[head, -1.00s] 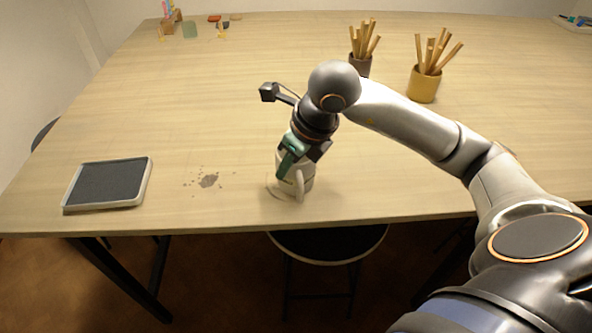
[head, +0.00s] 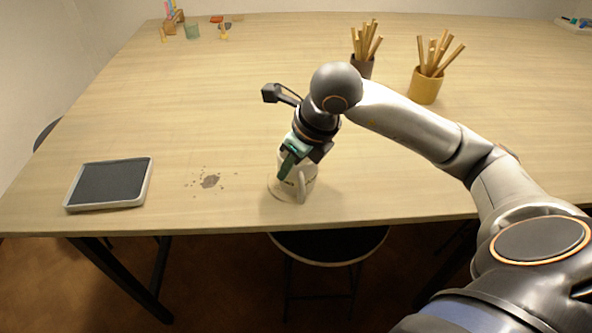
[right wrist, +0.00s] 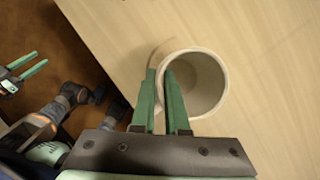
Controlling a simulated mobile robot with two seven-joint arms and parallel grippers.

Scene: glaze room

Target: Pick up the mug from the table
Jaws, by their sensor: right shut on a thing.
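The mug (head: 309,184) is off-white and stands upright near the table's front edge, its handle towards me. In the right wrist view I look down into the open mug (right wrist: 211,84). My right gripper (head: 288,176) reaches down to its rim from above. In the right wrist view the right gripper (right wrist: 160,76) has one finger inside the mug and one outside, shut on the wall. I cannot tell whether the base touches the table. My left gripper (right wrist: 18,72) shows at the left of the right wrist view, its fingers apart and empty, off the table's edge.
A grey tray (head: 147,186) lies at the left on the table (head: 210,120). A dark speckled stain (head: 210,181) lies between tray and mug, and a faint ring mark beside the mug. A dark cup (head: 366,69) and a yellow cup (head: 424,91) hold sticks behind my right arm. A stool (head: 330,245) stands below.

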